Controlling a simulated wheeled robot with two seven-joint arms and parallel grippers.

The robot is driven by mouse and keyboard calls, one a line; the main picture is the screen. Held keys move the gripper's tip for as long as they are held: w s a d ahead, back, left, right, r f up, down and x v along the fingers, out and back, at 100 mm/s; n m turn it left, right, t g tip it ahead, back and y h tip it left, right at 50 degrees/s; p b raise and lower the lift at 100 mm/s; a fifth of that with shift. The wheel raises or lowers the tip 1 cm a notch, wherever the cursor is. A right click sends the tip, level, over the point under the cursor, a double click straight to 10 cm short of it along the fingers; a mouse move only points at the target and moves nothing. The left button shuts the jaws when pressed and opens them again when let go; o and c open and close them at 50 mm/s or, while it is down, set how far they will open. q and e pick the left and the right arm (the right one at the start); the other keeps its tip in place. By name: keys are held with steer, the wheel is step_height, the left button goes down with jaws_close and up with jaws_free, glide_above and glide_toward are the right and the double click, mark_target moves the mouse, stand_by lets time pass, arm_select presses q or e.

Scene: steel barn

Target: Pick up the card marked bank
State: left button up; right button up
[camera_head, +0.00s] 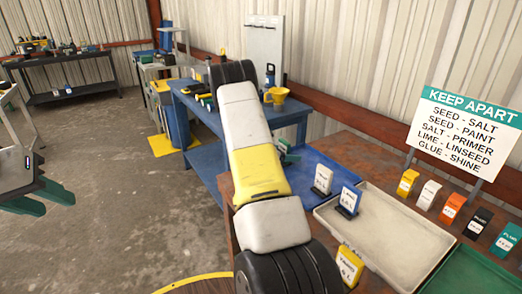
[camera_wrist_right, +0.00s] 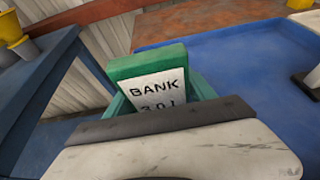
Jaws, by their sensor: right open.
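The card marked BANK (camera_wrist_right: 158,88) is a green block with a white label, upright at the edge of a blue tray in the right wrist view. My right gripper (camera_wrist_right: 160,104) is open, with green finger parts showing low on both sides of the card. The grey gripper body hides the card's lower part, and I cannot tell whether the fingers touch it. In the head view my right arm hides most of this spot; only a small green piece (camera_head: 287,154) shows beside it. My left gripper (camera_head: 50,198) is open and empty at the far left, above the floor.
White (camera_head: 322,179) and blue (camera_head: 348,200) cards stand near the blue tray (camera_head: 305,165) and beige tray (camera_head: 383,222). A yellow card (camera_head: 349,266) stands in front. Several cards line the back below a KEEP APART sign (camera_head: 463,130). A blue bench (camera_head: 205,110) stands left.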

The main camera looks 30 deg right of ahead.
steer(key=c, duration=1)
steer(key=shift+c, duration=0.4)
